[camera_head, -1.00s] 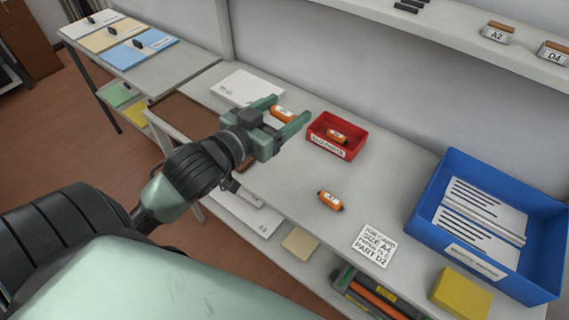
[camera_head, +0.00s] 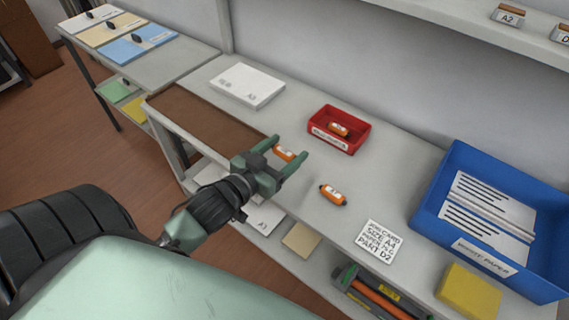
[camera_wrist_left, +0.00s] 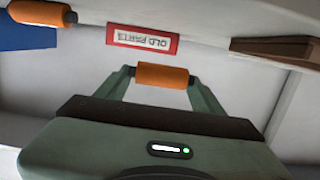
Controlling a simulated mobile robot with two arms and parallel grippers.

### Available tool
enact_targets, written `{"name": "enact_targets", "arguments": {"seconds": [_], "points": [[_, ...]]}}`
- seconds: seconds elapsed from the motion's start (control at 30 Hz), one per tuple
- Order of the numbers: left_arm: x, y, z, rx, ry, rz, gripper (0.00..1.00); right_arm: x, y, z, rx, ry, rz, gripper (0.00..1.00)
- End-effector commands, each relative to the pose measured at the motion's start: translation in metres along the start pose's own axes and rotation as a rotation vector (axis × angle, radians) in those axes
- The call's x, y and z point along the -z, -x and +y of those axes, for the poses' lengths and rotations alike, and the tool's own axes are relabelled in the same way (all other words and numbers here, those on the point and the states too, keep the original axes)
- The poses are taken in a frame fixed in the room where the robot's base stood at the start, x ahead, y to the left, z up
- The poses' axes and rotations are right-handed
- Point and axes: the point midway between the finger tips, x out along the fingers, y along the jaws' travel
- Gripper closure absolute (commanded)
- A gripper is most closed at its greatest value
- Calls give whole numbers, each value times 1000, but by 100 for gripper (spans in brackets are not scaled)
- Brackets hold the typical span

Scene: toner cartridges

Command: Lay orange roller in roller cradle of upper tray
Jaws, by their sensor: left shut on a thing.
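My left gripper (camera_head: 291,148) is shut on an orange roller (camera_head: 285,154) and holds it crosswise between its fingertips, above the bench. In the left wrist view the held orange roller (camera_wrist_left: 162,76) spans the two fingers. Another orange roller (camera_head: 333,195) lies on the bench to the right of the gripper. A third orange roller (camera_head: 339,129) is in a red bin (camera_head: 347,149); in the wrist view the bin's label reads OLD PARTS (camera_wrist_left: 142,39). I cannot make out an upper tray or roller cradle for certain. My right gripper is out of view.
A grey unit (camera_head: 345,277) with an orange bar sits on the lower shelf. On the bench are a job card (camera_head: 380,241), blue paper bin (camera_head: 431,206), yellow block (camera_head: 468,291) and white paper stack (camera_head: 247,84). A brown mat (camera_head: 205,122) lies left.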

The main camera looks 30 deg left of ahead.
Motion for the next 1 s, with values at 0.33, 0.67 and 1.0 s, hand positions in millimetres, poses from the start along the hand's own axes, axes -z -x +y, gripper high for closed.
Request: {"name": "enact_targets", "arguments": {"seconds": [0.33, 0.67, 1.0], "points": [[-38, -6, 0, 2, 1, -1, 71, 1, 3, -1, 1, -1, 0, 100], [-45, -7, 0, 0, -1, 1, 71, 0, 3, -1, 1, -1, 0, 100], [-48, -7, 0, 0, -1, 0, 11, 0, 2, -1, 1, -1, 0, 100]]}}
